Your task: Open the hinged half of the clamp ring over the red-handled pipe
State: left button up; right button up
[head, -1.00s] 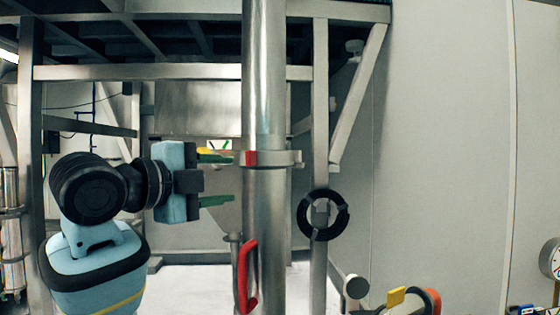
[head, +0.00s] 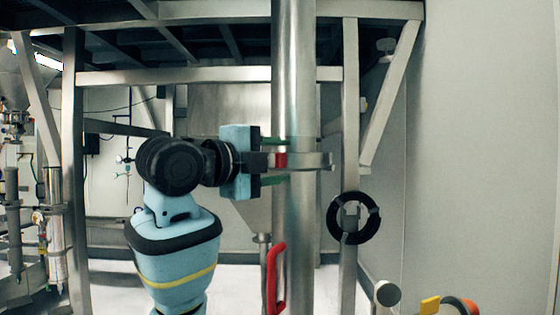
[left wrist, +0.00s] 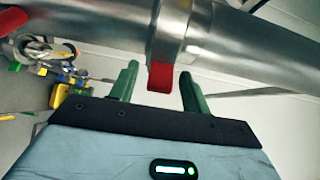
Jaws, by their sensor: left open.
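The steel clamp ring (head: 318,160) sits around the upright steel pipe (head: 293,80), with a red tab (head: 281,160) on its left side. The pipe's red handle (head: 274,278) is lower down. My left gripper (head: 274,161) is open at the tab, one green finger above it and one below. In the left wrist view the red tab (left wrist: 160,77) lies between the two spread fingertips of the left gripper (left wrist: 158,76), with gaps on both sides. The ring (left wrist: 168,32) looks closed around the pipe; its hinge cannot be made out. My right gripper is not in view.
A steel frame post (head: 350,100) stands right of the pipe, with a black ring-shaped part (head: 353,218) in front of it. A yellow-and-orange fitting (head: 430,305) is at the lower right. The pale wall (head: 480,150) beyond is clear.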

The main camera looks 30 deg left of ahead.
pick_arm(q)
jog(key=shift+w+d, duration=0.15)
jog(key=shift+w, duration=0.3)
grip_shut()
jog(key=shift+s+r, duration=0.1)
